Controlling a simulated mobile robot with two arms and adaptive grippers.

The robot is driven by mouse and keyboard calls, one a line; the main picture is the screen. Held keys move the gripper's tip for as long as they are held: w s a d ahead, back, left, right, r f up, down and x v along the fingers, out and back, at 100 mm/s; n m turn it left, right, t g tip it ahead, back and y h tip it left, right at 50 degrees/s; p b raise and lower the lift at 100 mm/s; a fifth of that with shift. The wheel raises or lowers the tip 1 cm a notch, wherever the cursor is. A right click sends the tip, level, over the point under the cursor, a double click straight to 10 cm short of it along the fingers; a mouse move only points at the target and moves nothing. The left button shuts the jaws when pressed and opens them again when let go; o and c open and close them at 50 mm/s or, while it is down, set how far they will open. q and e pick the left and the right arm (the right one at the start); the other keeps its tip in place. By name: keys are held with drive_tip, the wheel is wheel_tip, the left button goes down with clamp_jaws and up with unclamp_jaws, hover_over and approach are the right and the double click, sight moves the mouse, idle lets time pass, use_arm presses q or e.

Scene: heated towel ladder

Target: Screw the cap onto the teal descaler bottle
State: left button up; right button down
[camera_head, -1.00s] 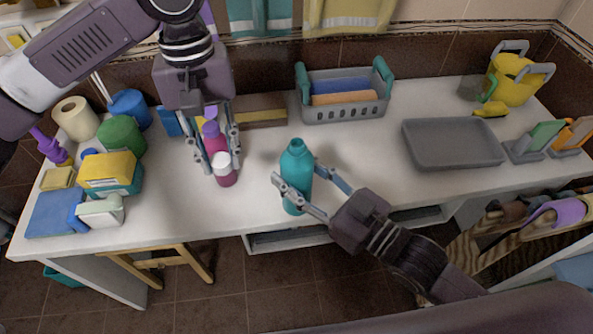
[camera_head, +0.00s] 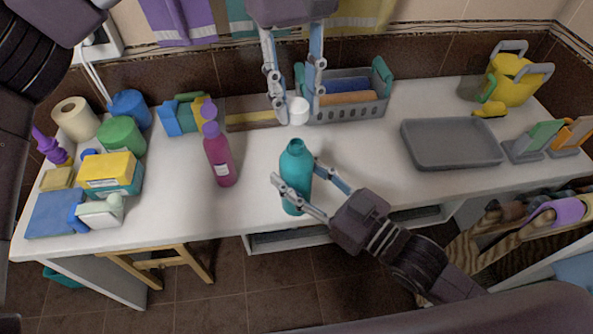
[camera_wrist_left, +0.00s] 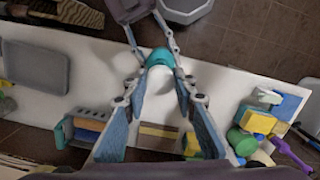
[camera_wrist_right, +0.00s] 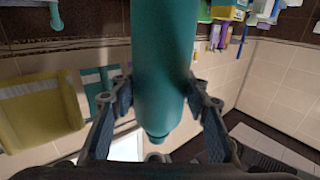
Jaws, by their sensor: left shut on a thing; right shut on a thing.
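The teal descaler bottle (camera_head: 296,180) is upright near the table's front edge, its narrow neck uncapped on top. My right gripper (camera_head: 297,172) is shut around its body; the right wrist view shows the bottle (camera_wrist_right: 165,65) between both fingers. I cannot tell whether its base touches the table. The white cap (camera_head: 299,111) is between the fingertips of my left gripper (camera_head: 296,116), which is shut on it. In the head view the cap shows above and behind the bottle, apart from it. In the left wrist view the bottle's top (camera_wrist_left: 159,57) shows beyond the fingertips.
A magenta bottle (camera_head: 218,160) stands left of the teal one. A grey basket (camera_head: 347,111) stands behind, a grey tray (camera_head: 452,157) to the right. Boxes and sponges, including a yellow box (camera_head: 108,170), crowd the left end. The table around the teal bottle is clear.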

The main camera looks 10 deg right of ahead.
sight(298, 144)
use_arm(q)
drive_tip(key=shift+f, duration=0.15)
drive_tip(key=shift+f, duration=1.85)
drive_tip(key=shift+s, duration=0.1)
drive_tip(key=shift+f, duration=0.85)
drive_tip(key=shift+f, duration=0.55)
